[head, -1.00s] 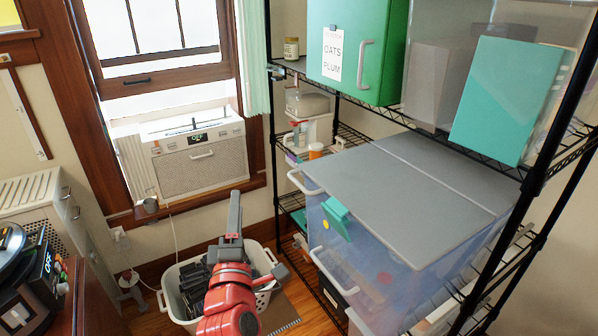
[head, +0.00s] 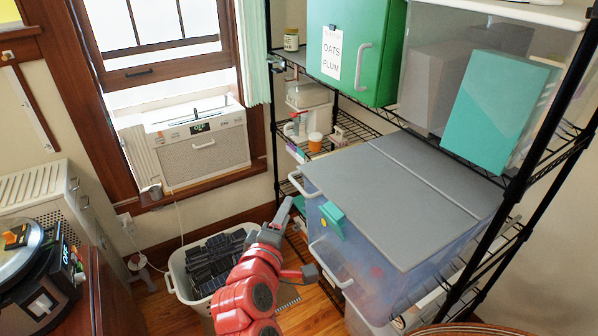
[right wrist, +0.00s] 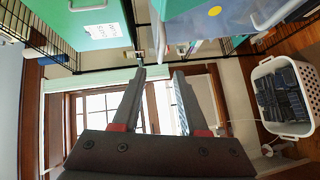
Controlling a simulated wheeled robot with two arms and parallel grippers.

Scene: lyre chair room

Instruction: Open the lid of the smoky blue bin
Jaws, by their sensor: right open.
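The smoky blue bin (head: 365,262) is translucent and stands on a middle shelf of the black wire rack. Its flat grey lid (head: 400,195) lies shut on top, with a seam across it. My right gripper (head: 300,236) is in front of the bin's left end, low beside the latch, open and empty. My left gripper is not in view.
A green bin (head: 345,45) labelled "OATS PLUM" and a clear bin (head: 425,70) stand on the shelf above. The rack post (head: 530,165) is at the right. A white basket (head: 195,305) of dark items stands on the floor. An air conditioner (head: 205,150) sits in the window.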

